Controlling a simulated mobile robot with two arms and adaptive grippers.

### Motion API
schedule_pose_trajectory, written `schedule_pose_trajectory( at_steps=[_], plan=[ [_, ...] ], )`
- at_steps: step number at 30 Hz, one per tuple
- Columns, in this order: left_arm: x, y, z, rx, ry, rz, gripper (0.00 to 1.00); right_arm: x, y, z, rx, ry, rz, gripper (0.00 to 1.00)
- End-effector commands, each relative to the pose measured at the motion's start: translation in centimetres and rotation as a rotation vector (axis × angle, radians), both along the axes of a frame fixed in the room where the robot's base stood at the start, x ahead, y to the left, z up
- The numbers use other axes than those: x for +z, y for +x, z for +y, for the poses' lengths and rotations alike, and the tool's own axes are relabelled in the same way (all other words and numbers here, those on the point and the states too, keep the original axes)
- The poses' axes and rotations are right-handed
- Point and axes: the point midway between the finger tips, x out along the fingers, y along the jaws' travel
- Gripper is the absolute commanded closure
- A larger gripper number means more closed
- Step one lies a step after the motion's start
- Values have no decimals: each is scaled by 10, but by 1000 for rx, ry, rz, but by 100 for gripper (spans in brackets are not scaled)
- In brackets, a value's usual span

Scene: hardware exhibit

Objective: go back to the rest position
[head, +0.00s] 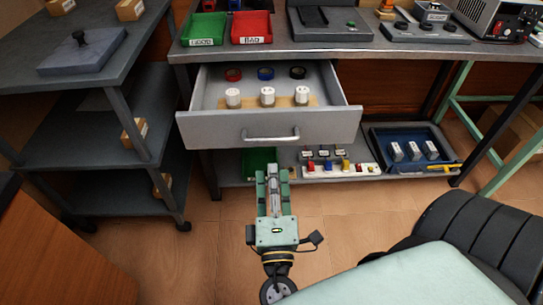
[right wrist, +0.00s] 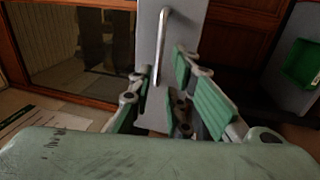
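My right gripper (head: 272,173) points toward the workbench, just in front of and below the open drawer (head: 215,130). In the right wrist view its fingers (right wrist: 163,75) stand apart with nothing held between them. The drawer's metal handle (head: 270,135) shows beyond the fingertips, and also in the right wrist view (right wrist: 162,40); it looks apart from the fingers. The drawer holds red, blue and black rolls at the back and white-topped pieces on a wooden strip (head: 285,102). My left gripper is not in view.
The workbench (head: 380,50) carries a green bin (head: 204,29), a red bin (head: 251,27) and instruments. A lower shelf holds a blue tray (head: 375,137). A grey shelf cart (head: 100,155) stands left. The wooden floor (head: 225,240) around my gripper is clear.

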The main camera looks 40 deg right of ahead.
Motion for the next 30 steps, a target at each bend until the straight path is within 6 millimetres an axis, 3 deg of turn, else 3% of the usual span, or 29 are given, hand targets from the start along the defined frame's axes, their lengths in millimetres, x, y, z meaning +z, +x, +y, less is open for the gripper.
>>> schedule_pose_trajectory(
  at_steps=[6,23,26,30],
  plan=[
    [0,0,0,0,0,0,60,-3,-13,8,0,0,0,83],
    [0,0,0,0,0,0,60,-4,-13,6,-5,9,4,83],
    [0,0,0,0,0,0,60,-13,-14,-7,-40,73,31,83],
    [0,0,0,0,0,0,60,-49,-23,-42,-153,290,124,83]
  ],
)
